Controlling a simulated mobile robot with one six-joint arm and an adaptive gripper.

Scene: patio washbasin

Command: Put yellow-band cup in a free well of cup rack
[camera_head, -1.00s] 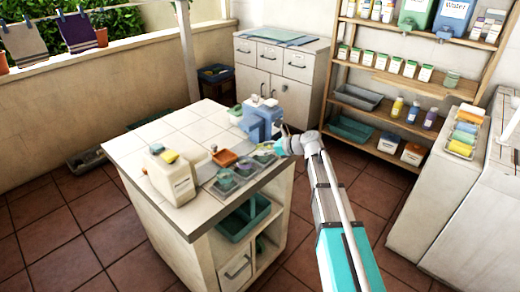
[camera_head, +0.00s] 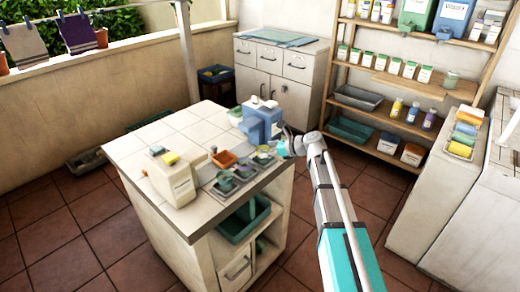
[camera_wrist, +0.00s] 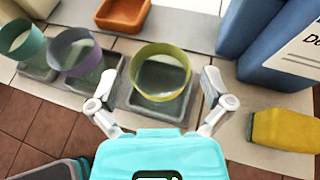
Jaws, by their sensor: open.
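The yellow-band cup (camera_wrist: 160,70) shows in the wrist view as an open ring with a yellow-green band, standing in the right-hand square well of the grey cup rack (camera_wrist: 127,103). My gripper (camera_wrist: 161,85) is open, with one finger on each side of this cup and a gap on both sides. A purple-band cup (camera_wrist: 73,52) is in the middle well and a teal-band cup (camera_wrist: 20,40) in the left well. In the head view, my gripper (camera_head: 284,146) is at the right edge of the island, beside the rack; its fingers are too small to make out.
An orange tray (camera_wrist: 123,14) lies behind the rack. A blue container (camera_head: 262,122) stands close behind my gripper. A yellow sponge-like block (camera_wrist: 282,130) lies to the right. A white jug (camera_head: 172,180) stands at the island's left front. The island's tiled back left (camera_head: 165,135) is clear.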

